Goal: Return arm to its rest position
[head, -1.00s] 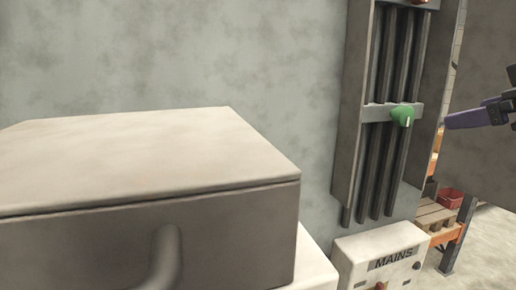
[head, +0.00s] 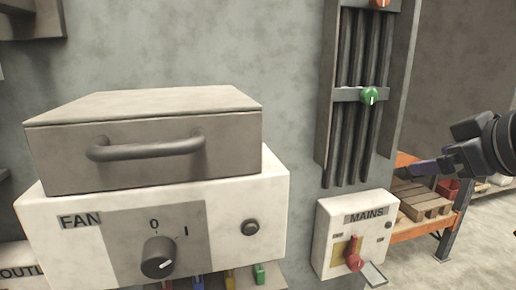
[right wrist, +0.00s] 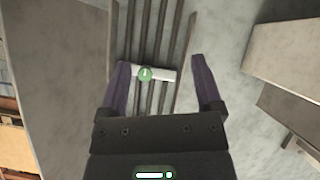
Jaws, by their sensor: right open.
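My right gripper (head: 424,167) is at the right of the head view, clear of the wall fittings. In the right wrist view its two purple fingers (right wrist: 162,88) stand wide apart with nothing held between them. Beyond them is a green knob (right wrist: 145,74) on a light crossbar over dark vertical bars. The green knob (head: 370,96) also shows in the head view, to the left of the gripper and apart from it. My left gripper is not in view.
A white fan box (head: 210,225) with a dial carries a grey handled drawer box (head: 185,165). A mains box (head: 325,235) with a red switch (head: 354,262) is on the wall. An orange rack (head: 408,234) with pallets stands at right. Open floor (head: 485,245) lies beyond.

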